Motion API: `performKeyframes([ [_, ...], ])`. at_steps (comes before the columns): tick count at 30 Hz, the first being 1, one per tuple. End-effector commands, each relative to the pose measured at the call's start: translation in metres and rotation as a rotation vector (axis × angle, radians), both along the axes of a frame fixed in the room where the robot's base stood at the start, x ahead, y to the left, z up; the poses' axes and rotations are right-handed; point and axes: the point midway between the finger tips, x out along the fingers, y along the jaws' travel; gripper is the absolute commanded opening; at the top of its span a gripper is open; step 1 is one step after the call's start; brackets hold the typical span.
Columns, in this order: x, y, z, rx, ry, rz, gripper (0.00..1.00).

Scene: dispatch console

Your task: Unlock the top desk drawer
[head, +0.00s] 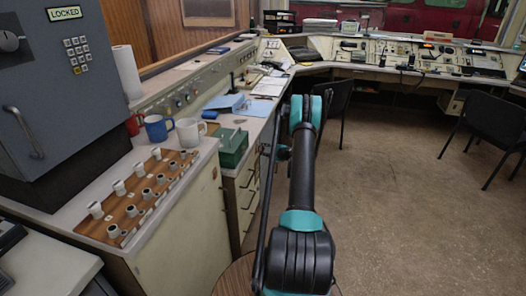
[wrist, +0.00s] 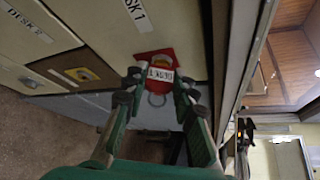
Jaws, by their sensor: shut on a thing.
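My gripper (wrist: 160,80) is in the wrist view, its two fingertips closed on either side of a red key head (wrist: 160,66). The key head has a white label, which seems to read DESK 1 upside down, and a metal ring hangs from it. Behind it is a red square plate (wrist: 146,55) on the cream drawer front (wrist: 105,28) marked DESK 1. The key's shaft is hidden, so I cannot tell whether it is in the lock. The drawer front looks closed. In the head view my arm hides the gripper.
In the head view, a grey cabinet (head: 60,110) reads LOCKED. Mugs (head: 190,132), a green box (head: 232,148) and a cup board (head: 130,205) crowd the desk.

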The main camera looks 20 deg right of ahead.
Motion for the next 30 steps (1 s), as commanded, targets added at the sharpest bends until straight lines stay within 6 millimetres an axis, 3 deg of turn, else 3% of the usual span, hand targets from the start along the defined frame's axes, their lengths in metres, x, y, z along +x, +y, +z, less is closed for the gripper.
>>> performKeyframes([
  [11,0.0016,0.0022,0.0011,0.024,0.031,0.002,0.04],
  [21,0.0030,0.0016,0.0028,0.167,0.246,0.003,0.03],
  [30,0.0031,0.0021,0.0029,0.178,0.258,0.003,0.03],
])
